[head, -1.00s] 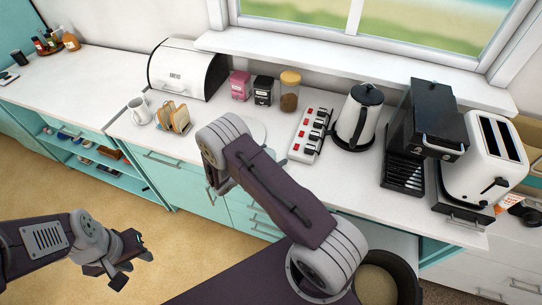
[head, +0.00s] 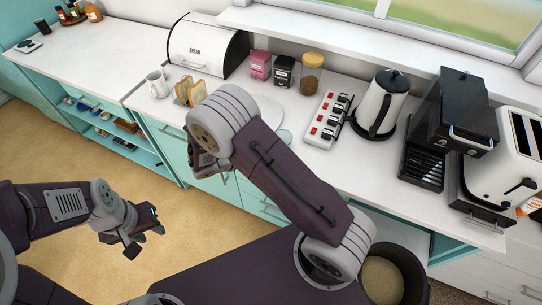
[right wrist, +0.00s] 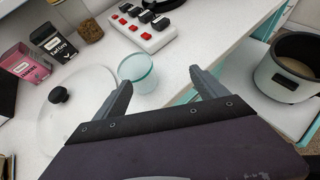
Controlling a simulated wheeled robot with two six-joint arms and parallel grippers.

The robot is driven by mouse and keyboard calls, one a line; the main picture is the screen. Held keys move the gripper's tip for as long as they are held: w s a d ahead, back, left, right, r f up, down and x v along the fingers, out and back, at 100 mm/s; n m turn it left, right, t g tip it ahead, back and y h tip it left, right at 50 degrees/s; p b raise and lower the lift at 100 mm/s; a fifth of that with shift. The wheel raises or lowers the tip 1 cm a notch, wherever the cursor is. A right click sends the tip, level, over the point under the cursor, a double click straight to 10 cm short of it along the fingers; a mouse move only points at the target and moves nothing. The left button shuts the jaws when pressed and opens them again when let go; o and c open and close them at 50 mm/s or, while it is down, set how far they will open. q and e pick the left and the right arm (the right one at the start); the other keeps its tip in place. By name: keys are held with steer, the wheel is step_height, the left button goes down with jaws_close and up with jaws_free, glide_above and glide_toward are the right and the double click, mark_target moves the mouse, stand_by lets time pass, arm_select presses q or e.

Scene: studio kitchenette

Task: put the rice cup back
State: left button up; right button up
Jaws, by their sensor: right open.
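The rice cup (right wrist: 137,72), a clear cup with a pale green tint, stands upright on the white counter in the right wrist view. My right gripper (right wrist: 162,84) is open and empty, its fingers pointing toward the cup. The cup lies nearer the left finger in that view; contact cannot be told. My left gripper (head: 145,232) is open and empty over the floor.
A clear lid with black knob (right wrist: 60,96) lies left of the cup. A power strip (head: 326,119), jars (head: 311,76) and a kettle (head: 378,105) stand behind. The counter's front edge runs close by the cup.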

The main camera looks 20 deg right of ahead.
steer(key=s+a+r+m+y, duration=0.1)
steer(key=s+m+y, duration=0.5)
steer(key=m, duration=0.4)
steer(key=s+a+r+m+g+y, duration=0.1)
steer(key=s+a+r+m+y, duration=0.1)
steer(key=s+m+y, duration=0.4)
steer(key=m, duration=0.3)
steer(key=shift+a+r+m, duration=0.15)
steer(key=shift+a+m, duration=0.1)
steer(key=shift+m, duration=0.15)
steer(key=shift+s, duration=0.1)
